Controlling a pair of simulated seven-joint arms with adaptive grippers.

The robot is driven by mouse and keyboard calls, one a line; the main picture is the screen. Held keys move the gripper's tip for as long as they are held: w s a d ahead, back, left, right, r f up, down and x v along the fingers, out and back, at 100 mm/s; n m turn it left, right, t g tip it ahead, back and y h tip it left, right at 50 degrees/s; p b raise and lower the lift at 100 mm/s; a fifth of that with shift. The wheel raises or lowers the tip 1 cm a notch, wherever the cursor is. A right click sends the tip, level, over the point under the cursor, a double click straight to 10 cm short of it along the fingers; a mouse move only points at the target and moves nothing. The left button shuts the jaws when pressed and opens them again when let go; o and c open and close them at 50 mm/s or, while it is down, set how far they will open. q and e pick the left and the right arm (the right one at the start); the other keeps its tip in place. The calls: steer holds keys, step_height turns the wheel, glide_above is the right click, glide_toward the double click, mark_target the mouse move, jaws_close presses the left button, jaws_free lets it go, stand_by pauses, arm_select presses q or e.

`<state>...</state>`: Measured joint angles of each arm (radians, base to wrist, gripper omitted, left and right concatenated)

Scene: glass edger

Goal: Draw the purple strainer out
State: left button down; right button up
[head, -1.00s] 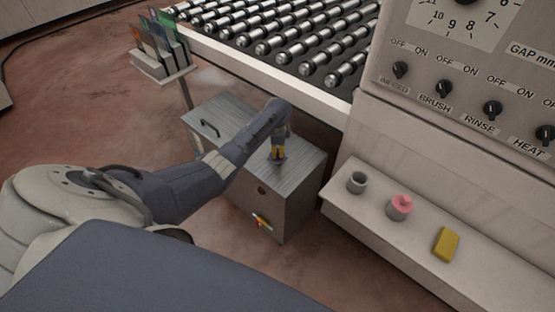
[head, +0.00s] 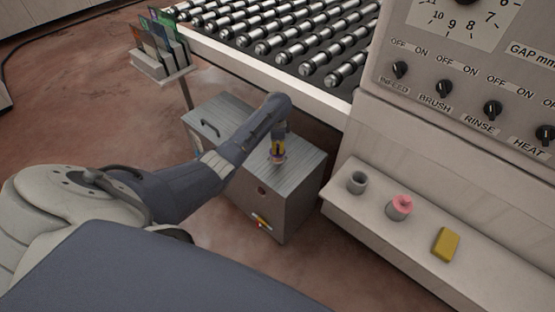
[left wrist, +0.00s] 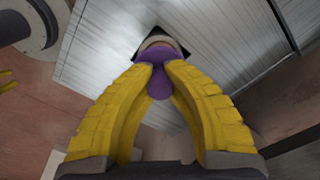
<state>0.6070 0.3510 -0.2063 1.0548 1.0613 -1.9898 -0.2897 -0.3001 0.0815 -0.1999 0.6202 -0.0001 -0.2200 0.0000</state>
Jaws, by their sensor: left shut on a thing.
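My left gripper (head: 279,152) is above the top of the grey metal cabinet (head: 232,125), pointing down. It is shut on the purple strainer (head: 278,160). In the left wrist view the yellow fingers (left wrist: 160,72) pinch the purple strainer (left wrist: 158,86). Beyond the fingertips is a pale rounded rim with brownish colour inside, in front of a dark square opening (left wrist: 182,50) in the cabinet top. The fingers hide part of the strainer, and I cannot tell how much of it is still inside the opening. My right gripper is not in view.
A roller conveyor (head: 290,45) runs behind the cabinet. A rack of glass panes (head: 165,60) is at the upper left.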

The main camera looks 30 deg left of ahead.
arm_select(q)
steer(key=shift+r, duration=2.35)
steer(key=shift+r, duration=0.2)
steer(key=shift+r, duration=1.9)
